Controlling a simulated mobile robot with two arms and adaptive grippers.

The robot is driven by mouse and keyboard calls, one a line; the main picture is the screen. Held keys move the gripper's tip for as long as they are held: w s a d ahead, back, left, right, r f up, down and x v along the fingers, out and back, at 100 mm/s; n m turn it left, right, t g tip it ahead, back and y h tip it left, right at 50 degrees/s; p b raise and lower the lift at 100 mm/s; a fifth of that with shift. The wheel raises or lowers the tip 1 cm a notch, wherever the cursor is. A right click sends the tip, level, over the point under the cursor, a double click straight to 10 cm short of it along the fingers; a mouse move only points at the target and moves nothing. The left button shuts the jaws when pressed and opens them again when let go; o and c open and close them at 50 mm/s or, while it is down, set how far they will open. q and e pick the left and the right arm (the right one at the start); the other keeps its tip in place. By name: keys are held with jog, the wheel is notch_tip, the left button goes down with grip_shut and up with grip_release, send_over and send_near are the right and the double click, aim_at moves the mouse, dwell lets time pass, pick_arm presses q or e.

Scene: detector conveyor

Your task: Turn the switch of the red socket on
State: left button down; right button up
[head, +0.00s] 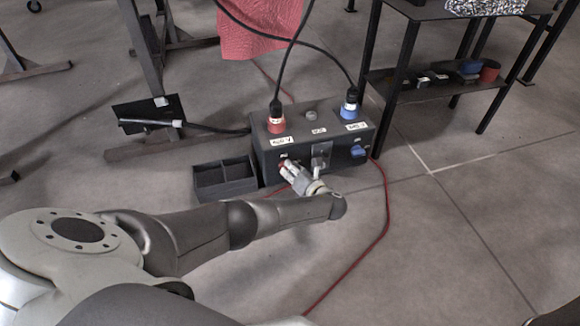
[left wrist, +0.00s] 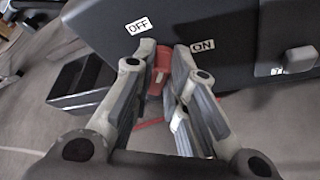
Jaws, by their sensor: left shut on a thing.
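The dark socket box (head: 342,171) stands on the floor, with the red socket's plug (head: 276,123) in its top left. My left gripper (head: 289,168) is at the left of the box's front face. In the left wrist view, my left gripper (left wrist: 160,62) is shut on the red switch (left wrist: 158,76), which shows between its fingers. An OFF label (left wrist: 139,25) is to the upper left of the switch, and an ON label (left wrist: 203,46) is to its right. The fingers hide most of the switch, so I cannot tell its setting.
A blue plug (head: 349,109) and a blue switch (head: 358,152) are on the box's right side. A dark open bin (head: 226,188) stands left of the box. A red cable (head: 386,215) runs over the floor. A shelf table (head: 433,91) stands behind right.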

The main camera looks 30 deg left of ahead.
pick_arm(q)
jog(key=shift+w+d+f+m+g+y+b, duration=0.15)
jog(key=shift+f+m+y+b, duration=0.15)
jog(key=shift+m+y+b, duration=0.8)
jog(key=shift+w+d+f+m+g+y+b, duration=0.1)
jog(key=shift+f+m+g+y+b, duration=0.2)
jog(key=shift+m+b, duration=1.45)
jog(key=shift+w+d+f+m+g+y+b, duration=0.1)
jog(key=shift+f+m+y+b, duration=0.2)
jog(key=shift+m+y+b, duration=0.85)
jog(key=shift+m+h+b, duration=0.3)
jog(key=shift+h+b, duration=0.05)
jog(key=shift+b, duration=0.05)
jog(key=c, duration=1.4)
grip_release()
jog(key=shift+c, duration=0.2)
jog(key=shift+a+r, duration=0.1)
jog(key=shift+r, duration=0.05)
